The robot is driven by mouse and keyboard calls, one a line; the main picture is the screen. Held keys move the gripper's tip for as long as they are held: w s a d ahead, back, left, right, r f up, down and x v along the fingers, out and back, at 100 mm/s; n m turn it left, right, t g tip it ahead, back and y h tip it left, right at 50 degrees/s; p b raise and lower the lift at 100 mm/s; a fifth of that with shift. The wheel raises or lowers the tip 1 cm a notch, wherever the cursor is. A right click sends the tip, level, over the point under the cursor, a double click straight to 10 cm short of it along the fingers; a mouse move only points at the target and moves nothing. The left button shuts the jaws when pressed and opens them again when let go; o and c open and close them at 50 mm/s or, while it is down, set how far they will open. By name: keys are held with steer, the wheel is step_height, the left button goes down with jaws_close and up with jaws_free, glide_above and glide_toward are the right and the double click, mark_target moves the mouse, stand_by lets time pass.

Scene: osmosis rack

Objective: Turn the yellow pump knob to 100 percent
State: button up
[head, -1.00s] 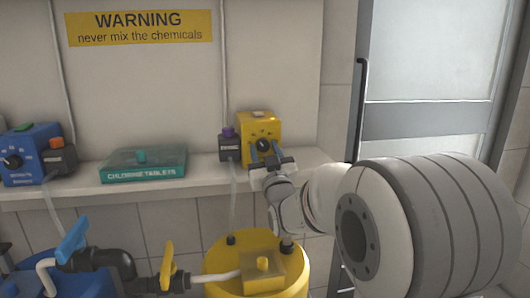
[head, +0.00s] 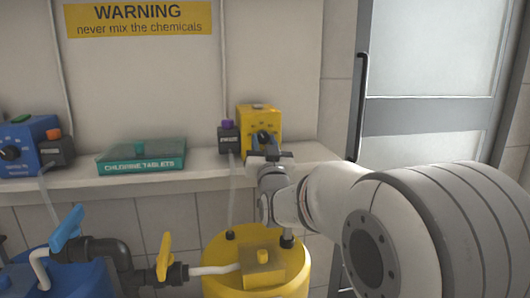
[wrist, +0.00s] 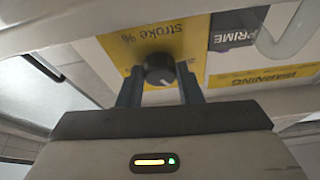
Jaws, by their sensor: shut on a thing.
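The yellow pump (head: 259,118) stands on the shelf right of centre in the head view. Its black knob (wrist: 159,69) is on the front face, below the "Stroke %" label (wrist: 157,36), which appears upside down in the wrist view. My gripper (wrist: 160,88) faces the pump, with one blue finger on each side of the knob, shut on it. A pale pointer mark shows on the knob, but I cannot read the setting. In the head view my gripper (head: 265,143) covers part of the knob and the pump's lower front.
A dark purple-topped box labelled PRIME (head: 228,138) sits just left of the yellow pump. A green chlorine tablets box (head: 142,157) and a blue pump (head: 30,147) stand farther left on the shelf (head: 210,172). A yellow tank (head: 225,262) is below.

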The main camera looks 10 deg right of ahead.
steer(key=m+h+b, duration=0.1)
steer(key=m, duration=0.2)
steer(key=m+h+b, duration=0.2)
steer(key=m, duration=0.1)
steer(key=shift+a+m+g, duration=0.2)
steer(key=shift+m+g, duration=0.2)
steer(key=m, duration=0.2)
steer(key=m+g+h, duration=0.1)
steer(key=m, duration=0.1)
steer(key=m+g+h, duration=0.1)
steer(key=m, duration=0.2)
steer(key=shift+a+r, duration=0.1)
steer(key=shift+r, duration=0.2)
steer(key=m+g+p, duration=0.1)
steer(key=m, duration=0.1)
steer(key=m+g+p, duration=0.1)
steer(key=m, duration=0.1)
steer(key=m+h+p, duration=0.1)
steer(key=m, duration=0.1)
steer(key=shift+r+m+g, duration=0.3)
steer(key=shift+r+g, duration=0.05)
steer(key=shift+g, duration=0.05)
steer(key=m+g+p, duration=0.1)
steer(key=m+p, duration=0.1)
steer(key=shift+r+m+y, duration=0.1)
steer(key=shift+m+y, duration=0.3)
steer(key=shift+m+y+p, duration=0.3)
steer(key=shift+m+p, duration=0.4)
steer(key=shift+p, duration=0.1)
steer(key=shift+g, duration=0.3)
